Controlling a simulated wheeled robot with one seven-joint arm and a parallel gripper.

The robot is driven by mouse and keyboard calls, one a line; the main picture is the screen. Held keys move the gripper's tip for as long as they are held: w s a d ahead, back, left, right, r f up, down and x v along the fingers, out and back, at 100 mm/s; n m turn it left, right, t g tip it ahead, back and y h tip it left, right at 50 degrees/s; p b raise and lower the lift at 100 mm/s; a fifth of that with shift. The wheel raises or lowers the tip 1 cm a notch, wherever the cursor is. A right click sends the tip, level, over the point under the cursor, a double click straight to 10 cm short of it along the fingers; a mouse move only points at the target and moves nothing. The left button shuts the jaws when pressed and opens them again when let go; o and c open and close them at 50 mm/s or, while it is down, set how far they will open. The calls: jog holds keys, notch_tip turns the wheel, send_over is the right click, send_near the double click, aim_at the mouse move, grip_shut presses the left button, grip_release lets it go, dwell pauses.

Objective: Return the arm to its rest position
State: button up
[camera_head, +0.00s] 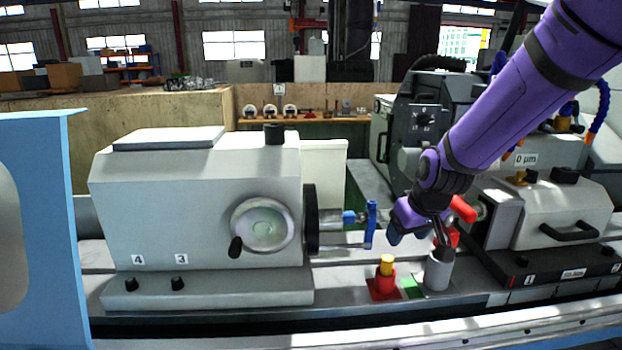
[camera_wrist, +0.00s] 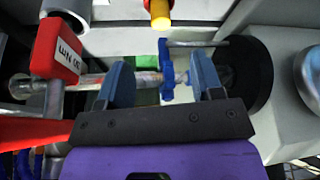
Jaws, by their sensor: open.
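My gripper (camera_head: 403,232) hangs at the end of my purple arm, in front of the gap between the headstock on the left and the tailstock on the right. Its two blue-grey fingers (camera_wrist: 162,78) stand wide apart in the wrist view. A shaft (camera_wrist: 145,79) and a blue clamp (camera_wrist: 166,70) show between and beyond the fingers. In the head view, the blue clamp (camera_head: 370,225) sits just left of the gripper. Whether the fingers touch the shaft is hard to tell.
The white headstock (camera_head: 200,205) has a handwheel (camera_head: 262,225). A red holder with a yellow cylinder (camera_head: 386,265), a green square (camera_head: 413,289) and a grey cup (camera_head: 438,272) stand at the bed's front. A red block (camera_wrist: 62,49) is close to the left finger. The tailstock (camera_head: 555,210) is at right.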

jog(key=s+d+r+m, duration=0.1)
jog(key=s+d+r, duration=0.1)
jog(key=s+r, duration=0.6)
jog(key=s+d+r+m+h, duration=0.1)
jog(key=s+d+r, duration=0.2)
jog(key=s+r, duration=0.5)
jog(key=s, duration=0.8)
jog(key=shift+s+d+m+t, duration=0.15)
jog(key=shift+d+m+t, duration=0.1)
jog(key=shift+m+t, duration=0.15)
